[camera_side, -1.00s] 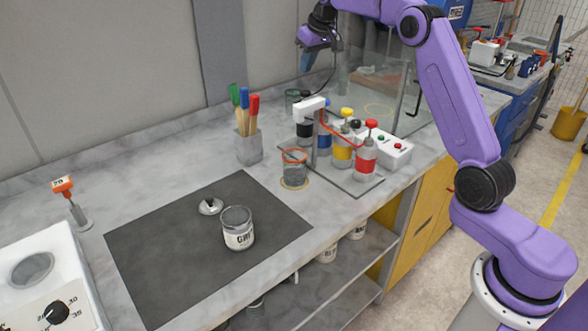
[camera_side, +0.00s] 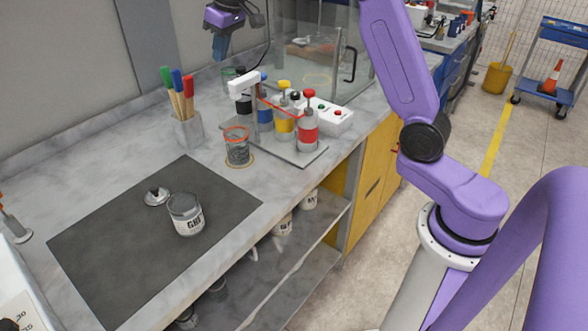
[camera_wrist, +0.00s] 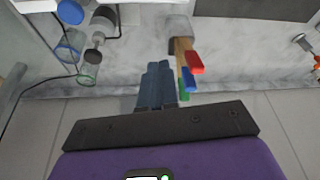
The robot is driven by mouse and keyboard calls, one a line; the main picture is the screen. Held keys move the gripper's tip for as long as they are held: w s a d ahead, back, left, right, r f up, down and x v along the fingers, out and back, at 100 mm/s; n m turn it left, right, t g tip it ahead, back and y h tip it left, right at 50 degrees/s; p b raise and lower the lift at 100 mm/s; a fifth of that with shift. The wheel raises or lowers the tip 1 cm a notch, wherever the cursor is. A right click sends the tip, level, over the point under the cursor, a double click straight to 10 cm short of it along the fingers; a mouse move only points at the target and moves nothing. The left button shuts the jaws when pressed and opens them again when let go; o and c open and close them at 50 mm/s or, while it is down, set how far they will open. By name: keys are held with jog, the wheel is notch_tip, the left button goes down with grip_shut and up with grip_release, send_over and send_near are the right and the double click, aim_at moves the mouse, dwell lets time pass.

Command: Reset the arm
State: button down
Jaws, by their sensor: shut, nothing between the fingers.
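My gripper (camera_side: 222,48) hangs high over the back of the bench in the side view, above the dispensing stand, with its blue fingers pointing down. In the wrist view the fingers (camera_wrist: 157,86) are together with nothing between them. The grey can (camera_side: 187,214) stands upright and open on the dark mat (camera_side: 112,262), and its small lid (camera_side: 157,196) lies beside it. A beaker with an orange rim (camera_side: 237,148) stands on a round ring in front of the dispenser. My gripper touches none of these.
A holder (camera_side: 188,130) with several coloured-handled tools stands left of the dispenser; its handles show close to the fingers in the wrist view (camera_wrist: 190,65). Bottles with coloured caps (camera_side: 308,130) and a button box (camera_side: 330,118) stand right. A clear glass panel (camera_side: 320,60) rises behind.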

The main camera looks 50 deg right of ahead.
jog(key=s+a+f+n+g, duration=0.1)
jog(key=s+a+n, duration=0.1)
jog(key=s+a, duration=0.35)
jog(key=s+a+f+n, duration=0.1)
jog(key=s+a+f, duration=0.1)
jog(key=s, duration=0.7)
jog(key=s+a+f+n+g, duration=0.1)
jog(key=s+a+n, duration=0.1)
jog(key=s+a, duration=0.35)
jog(key=s+d+f+n, duration=0.2)
jog(key=s+d+f, duration=0.1)
jog(key=s, duration=0.9)
jog(key=s+d+f+n+g, duration=0.1)
jog(key=s+d+f+n, duration=0.2)
jog(key=s, duration=1)
jog(key=shift+d+f+h, duration=0.3)
jog(key=shift+d+f, duration=0.3)
jog(key=shift+d, duration=0.55)
